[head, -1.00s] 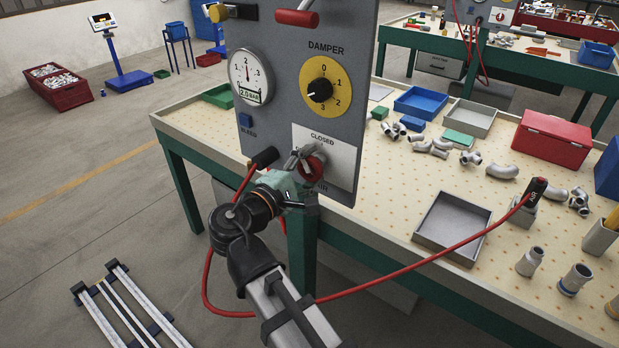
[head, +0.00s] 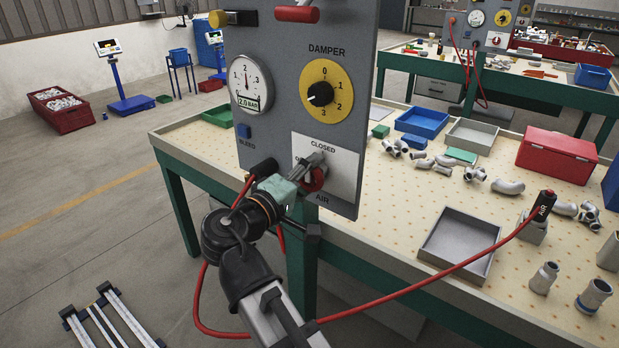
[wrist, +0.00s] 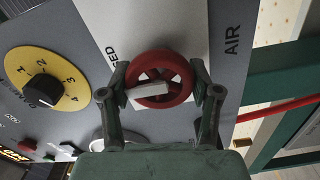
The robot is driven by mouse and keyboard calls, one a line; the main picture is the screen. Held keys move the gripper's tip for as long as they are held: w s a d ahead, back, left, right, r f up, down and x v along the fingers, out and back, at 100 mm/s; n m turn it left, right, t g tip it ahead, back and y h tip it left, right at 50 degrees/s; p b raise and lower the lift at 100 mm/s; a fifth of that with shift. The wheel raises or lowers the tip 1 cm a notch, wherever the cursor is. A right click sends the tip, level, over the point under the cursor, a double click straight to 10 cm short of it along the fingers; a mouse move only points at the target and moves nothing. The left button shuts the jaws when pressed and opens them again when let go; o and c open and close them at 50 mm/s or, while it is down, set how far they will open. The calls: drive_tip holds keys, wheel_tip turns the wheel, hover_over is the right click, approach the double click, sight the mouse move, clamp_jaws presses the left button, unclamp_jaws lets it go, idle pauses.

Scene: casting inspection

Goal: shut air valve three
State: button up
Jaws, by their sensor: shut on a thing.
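The red air valve wheel (head: 313,180) sits low on the grey panel, on a white card marked CLOSED above and AIR below. In the wrist view the wheel (wrist: 176,64) faces me, with a white bar (wrist: 150,90) across it pointing left, roughly toward the side with the CLOSED lettering. My gripper (wrist: 158,94) has one finger on each side of the wheel and is shut on its rim. In the head view my gripper (head: 304,172) covers part of the wheel and card. Another word on the card is mostly hidden.
A red hose (head: 420,286) runs in front of the bench. A grey tray (head: 459,246) and pipe fittings lie right.

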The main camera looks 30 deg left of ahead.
drive_tip(key=o, duration=1.1)
drive_tip(key=shift+o, duration=0.2)
drive_tip(key=s, duration=1.2)
drive_tip(key=shift+a, duration=0.3)
